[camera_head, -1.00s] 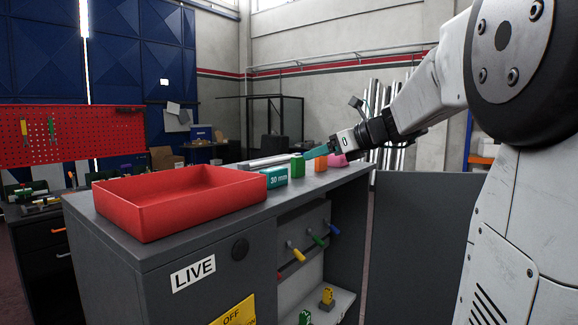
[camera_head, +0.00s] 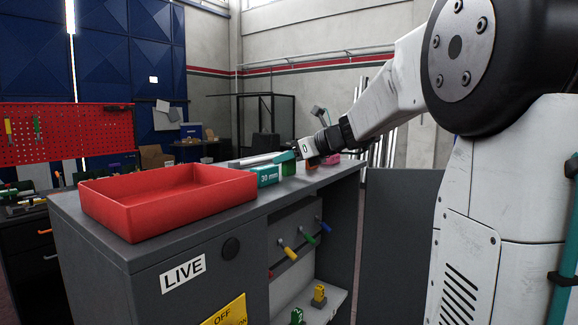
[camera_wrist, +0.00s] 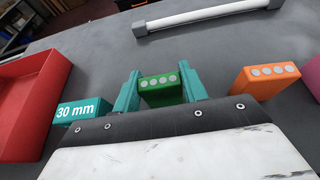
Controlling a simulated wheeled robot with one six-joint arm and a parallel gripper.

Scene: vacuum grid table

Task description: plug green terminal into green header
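A green block (camera_wrist: 158,80) with a row of light grey dots stands on the grey cabinet top. In the wrist view it sits between the two teal fingers of my gripper (camera_wrist: 160,92), which look open around it; any contact is hard to judge. In the head view my gripper (camera_head: 286,157) is low over the cabinet top, and the green block (camera_head: 288,169) is partly hidden beneath it. Inside the open cabinet, a green part marked 2 (camera_head: 297,317) stands at the lower edge of the picture. I cannot tell whether it is the header.
A red tray (camera_head: 165,213) and a teal 30 mm block (camera_head: 264,178) are left of the green block. Orange (camera_wrist: 265,79) and pink (camera_wrist: 314,77) blocks stand to its right. A pale bar (camera_wrist: 205,17) lies behind. Coloured handles (camera_head: 287,254) and a yellow part (camera_head: 319,295) are inside the cabinet.

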